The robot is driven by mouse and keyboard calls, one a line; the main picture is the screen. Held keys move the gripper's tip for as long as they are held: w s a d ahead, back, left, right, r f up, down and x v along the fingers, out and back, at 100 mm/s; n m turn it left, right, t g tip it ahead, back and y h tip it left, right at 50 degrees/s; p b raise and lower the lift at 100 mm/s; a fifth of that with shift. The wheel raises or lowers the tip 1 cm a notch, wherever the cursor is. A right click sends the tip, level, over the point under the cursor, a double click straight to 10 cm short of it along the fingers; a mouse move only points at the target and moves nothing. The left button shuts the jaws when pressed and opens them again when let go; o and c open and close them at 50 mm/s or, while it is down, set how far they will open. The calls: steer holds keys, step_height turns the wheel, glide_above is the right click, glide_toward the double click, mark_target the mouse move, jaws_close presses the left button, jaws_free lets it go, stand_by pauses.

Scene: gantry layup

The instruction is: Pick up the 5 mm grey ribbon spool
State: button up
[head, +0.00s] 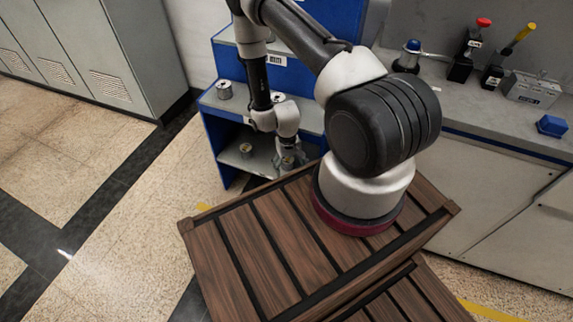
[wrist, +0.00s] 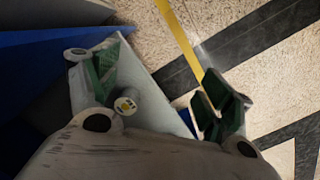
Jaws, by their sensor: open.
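My gripper (head: 290,160) reaches down into the lower bay of the blue and grey shelf unit. In the wrist view, my gripper (wrist: 163,78) is open, with its green-padded fingers wide apart. A small grey spool (wrist: 126,105) with a pale label and yellowish centre stands on the shelf, nearer the left finger; no grip on it shows. In the head view, one grey spool (head: 246,149) stands on the lower shelf, left of my gripper. Other grey spools stand on the shelf above, one at the left (head: 224,89) and one (head: 277,97) beside my arm. I cannot read any width marking.
The lower shelf (head: 232,160) has blue side panels, and the upper shelf (head: 240,103) overhangs it. A slatted brown wooden surface (head: 240,262) fills the foreground. A grey counter (head: 460,105) at the right holds tools. Speckled floor (head: 90,190) is open at the left.

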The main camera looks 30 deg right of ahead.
mark_target(288, 160)
steer(key=w+d+f+m+t+h, duration=0.15)
steer(key=f+t, duration=0.25)
steer(key=f, duration=0.4)
steer(key=w+d+f+t, duration=0.1)
steer(key=d+f+t, duration=0.15)
steer(key=f, duration=0.55)
steer(key=shift+t, duration=0.45)
steer(key=w+d, duration=0.1)
steer(key=w, duration=0.2)
steer(key=w+d, duration=0.1)
steer(key=w, duration=0.3)
steer(key=w+d, duration=0.1)
steer(key=w, duration=0.3)
steer(key=shift+w+d+r, duration=0.1)
steer(key=shift+w+d, duration=0.15)
steer(key=shift+w+d+f, duration=0.15)
steer(key=shift+w+f, duration=0.35)
steer(key=c, duration=1.4)
